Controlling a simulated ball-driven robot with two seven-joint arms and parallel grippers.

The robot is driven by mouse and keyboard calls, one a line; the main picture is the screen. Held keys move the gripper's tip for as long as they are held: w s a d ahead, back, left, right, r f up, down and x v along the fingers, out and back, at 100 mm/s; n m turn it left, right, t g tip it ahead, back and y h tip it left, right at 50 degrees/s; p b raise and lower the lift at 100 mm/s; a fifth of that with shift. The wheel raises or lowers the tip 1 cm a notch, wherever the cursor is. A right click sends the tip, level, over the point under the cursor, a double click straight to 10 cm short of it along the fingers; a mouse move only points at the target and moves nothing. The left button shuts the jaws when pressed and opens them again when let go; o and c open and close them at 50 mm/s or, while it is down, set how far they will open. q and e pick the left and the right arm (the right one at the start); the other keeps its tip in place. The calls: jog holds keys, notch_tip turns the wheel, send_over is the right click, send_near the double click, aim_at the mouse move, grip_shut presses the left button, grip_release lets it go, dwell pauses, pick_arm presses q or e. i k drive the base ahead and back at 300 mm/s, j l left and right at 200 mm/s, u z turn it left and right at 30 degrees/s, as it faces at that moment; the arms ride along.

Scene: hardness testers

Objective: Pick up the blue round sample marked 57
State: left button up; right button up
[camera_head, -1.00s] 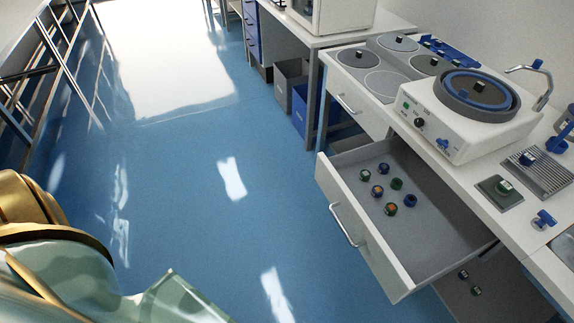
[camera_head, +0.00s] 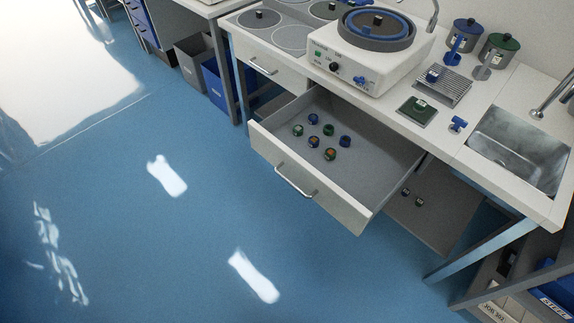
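Several small round samples lie in the open drawer (camera_head: 375,165). Green ones lie at the left (camera_head: 298,130) and at the front (camera_head: 330,154). Two more small samples, one dark blue (camera_head: 406,192) and one green (camera_head: 419,201), lie on a lower grey surface right of the drawer. The markings are too small to read, so I cannot tell which is 57. Neither of my grippers is in view.
The drawer sticks out from the white worktop (camera_head: 470,135), its handle (camera_head: 296,181) facing the aisle. A polishing machine (camera_head: 365,55), a ridged rack (camera_head: 448,88) and a sink (camera_head: 520,150) stand along the worktop. The blue floor (camera_head: 200,240) in front is clear.

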aim_at(432, 77)
jog(key=z, duration=0.4)
jog(key=i+l+z, duration=0.3)
jog(key=l+z, duration=0.2)
jog(key=i+l+z, duration=0.45)
jog(key=l, duration=0.1)
jog(key=i, duration=0.05)
